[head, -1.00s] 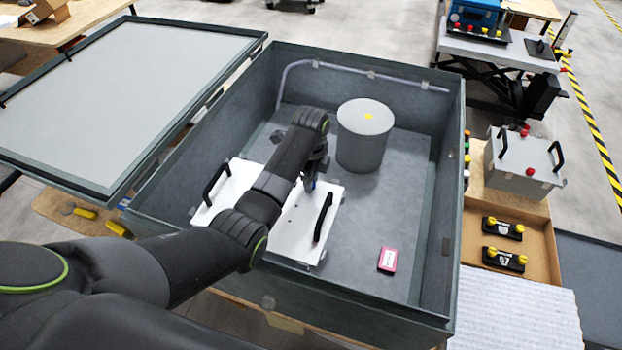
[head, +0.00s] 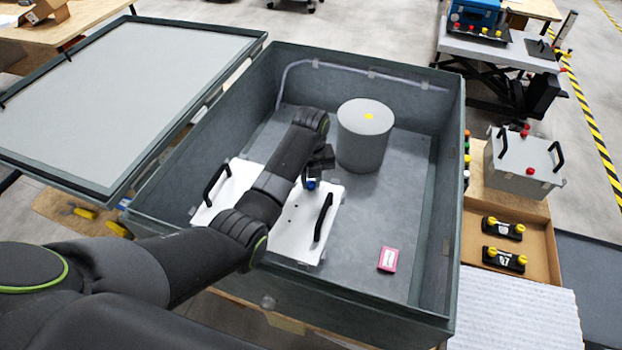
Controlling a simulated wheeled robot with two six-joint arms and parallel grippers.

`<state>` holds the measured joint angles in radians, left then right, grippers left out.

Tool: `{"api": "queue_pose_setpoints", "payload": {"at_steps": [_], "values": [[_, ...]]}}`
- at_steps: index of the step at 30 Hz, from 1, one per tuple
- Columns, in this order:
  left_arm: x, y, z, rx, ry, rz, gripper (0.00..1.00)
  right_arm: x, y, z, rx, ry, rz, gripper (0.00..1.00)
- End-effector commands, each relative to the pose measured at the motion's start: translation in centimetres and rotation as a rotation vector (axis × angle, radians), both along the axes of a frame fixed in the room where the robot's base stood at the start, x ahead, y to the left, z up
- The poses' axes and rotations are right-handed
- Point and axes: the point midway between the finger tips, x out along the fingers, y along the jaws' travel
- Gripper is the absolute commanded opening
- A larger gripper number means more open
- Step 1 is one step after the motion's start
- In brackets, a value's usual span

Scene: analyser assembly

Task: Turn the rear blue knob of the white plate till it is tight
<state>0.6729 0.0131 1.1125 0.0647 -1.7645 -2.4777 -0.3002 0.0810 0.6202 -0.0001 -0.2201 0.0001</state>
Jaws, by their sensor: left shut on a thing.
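The white plate (head: 297,232) lies on the floor of the grey box, with a black handle near each end. The rear blue knob (head: 311,185) shows at the plate's far edge, just under my left gripper (head: 312,179). My left gripper is shut on this knob, pointing down at it. My left arm crosses over the middle of the plate and hides part of it. No other blue knob shows. My right gripper is not in view.
A grey cylinder (head: 362,148) with a yellow dot stands just behind the plate. A small pink box (head: 388,259) lies on the box floor to the right. The box walls (head: 452,200) surround the plate, and the open lid (head: 120,100) is at the left.

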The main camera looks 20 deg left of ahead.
Motion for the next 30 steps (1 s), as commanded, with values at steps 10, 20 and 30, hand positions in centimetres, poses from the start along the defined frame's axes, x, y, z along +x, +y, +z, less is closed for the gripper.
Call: {"api": "queue_pose_setpoints", "payload": {"at_steps": [10,20,30], "values": [[0.49,0.02,0.65,0.004,-0.017,-0.298,0.0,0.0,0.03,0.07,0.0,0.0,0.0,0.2],[0.5,0.03,0.66,0.004,-0.018,-0.473,0.0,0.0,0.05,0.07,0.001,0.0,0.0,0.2],[0.49,0.04,0.66,0.005,-0.017,-0.527,0.0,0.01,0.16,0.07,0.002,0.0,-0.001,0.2]]}}
